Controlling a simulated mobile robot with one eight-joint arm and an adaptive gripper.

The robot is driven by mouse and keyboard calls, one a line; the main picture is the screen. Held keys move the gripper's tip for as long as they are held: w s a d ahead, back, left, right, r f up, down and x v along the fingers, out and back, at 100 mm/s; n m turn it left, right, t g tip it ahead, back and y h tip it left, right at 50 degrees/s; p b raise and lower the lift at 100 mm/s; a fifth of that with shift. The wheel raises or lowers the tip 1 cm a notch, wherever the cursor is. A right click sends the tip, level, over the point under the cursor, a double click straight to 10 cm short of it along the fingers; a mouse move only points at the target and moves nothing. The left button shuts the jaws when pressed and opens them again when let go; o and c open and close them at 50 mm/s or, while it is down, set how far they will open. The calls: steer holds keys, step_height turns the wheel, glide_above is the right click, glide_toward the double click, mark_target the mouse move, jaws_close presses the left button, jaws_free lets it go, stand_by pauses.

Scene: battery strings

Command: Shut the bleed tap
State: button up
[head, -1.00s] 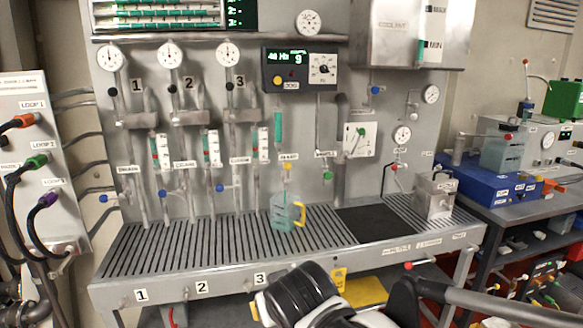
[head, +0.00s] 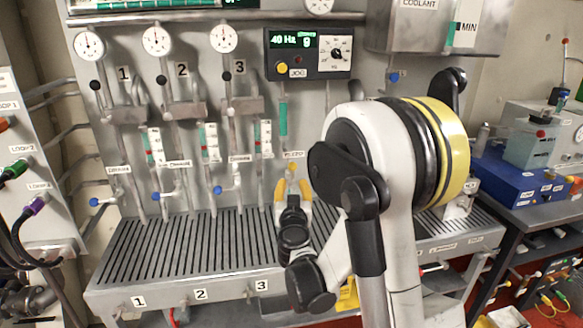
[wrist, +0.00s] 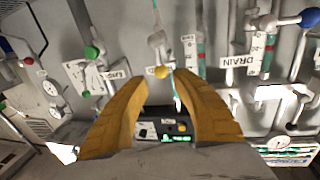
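The bleed tap is a small yellow-knobbed tap (head: 291,168) on the grey wall panel, under a white label and below a green sight tube. In the wrist view, which is upside down, its yellow knob (wrist: 161,71) appears between the fingertips. My gripper (head: 292,186) is open, with yellow fingers pointing up toward the tap from just below it. In the wrist view my gripper (wrist: 157,84) has a clear gap between its fingers and holds nothing. I cannot tell whether a finger touches the knob.
Blue-handled drain taps (head: 217,190) stand to the left. The slatted grating (head: 165,250) lies below. The jog box (head: 308,53) is above. My arm covers much of the panel's right part.

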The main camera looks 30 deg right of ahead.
mark_target(293, 171)
steer(key=b+x, duration=0.1)
steer(key=x, duration=0.8)
steer(key=shift+w+d+b, duration=0.1)
steer(key=shift+w+b, duration=0.1)
steer(key=shift+b, duration=0.15)
jaws_close()
